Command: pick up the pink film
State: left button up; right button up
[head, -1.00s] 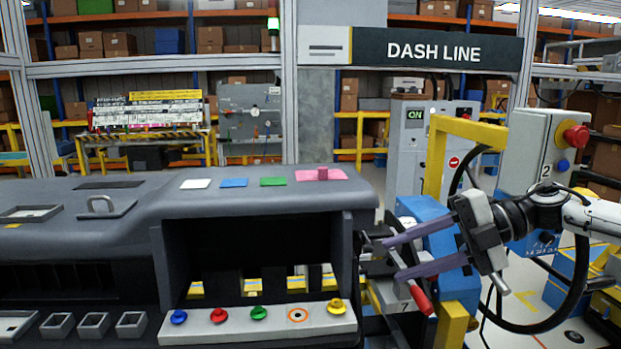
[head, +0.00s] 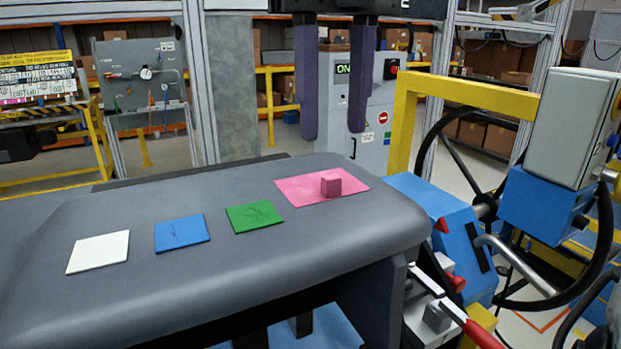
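The pink film (head: 298,190) lies flat on the right end of the grey dashboard top (head: 330,232), in the head view. A small pink block-like tab (head: 331,184) stands up from its middle. My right gripper (head: 333,133) hangs from the top edge with its two purple fingers pointing down. It is open, with nothing between the fingers. In the picture its tips are above and apart from the tab.
Green (head: 254,217), blue (head: 182,233) and white (head: 97,252) sheets lie in a row left of the pink film. A blue fixture (head: 435,232) and yellow frame (head: 460,93) stand close on the right. The dashboard top around the sheets is clear.

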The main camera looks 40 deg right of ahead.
aim_at(333, 178)
notch_tip(333, 178, down, 2)
jog(key=shift+s+d, duration=0.1)
jog(key=shift+s, duration=0.05)
jog(key=shift+w+d+f, duration=0.1)
jog(key=shift+w+f, duration=0.05)
jog(key=shift+f, duration=1.2)
jog(key=shift+w+d+f, duration=0.1)
jog(key=shift+f, duration=1.25)
grip_shut()
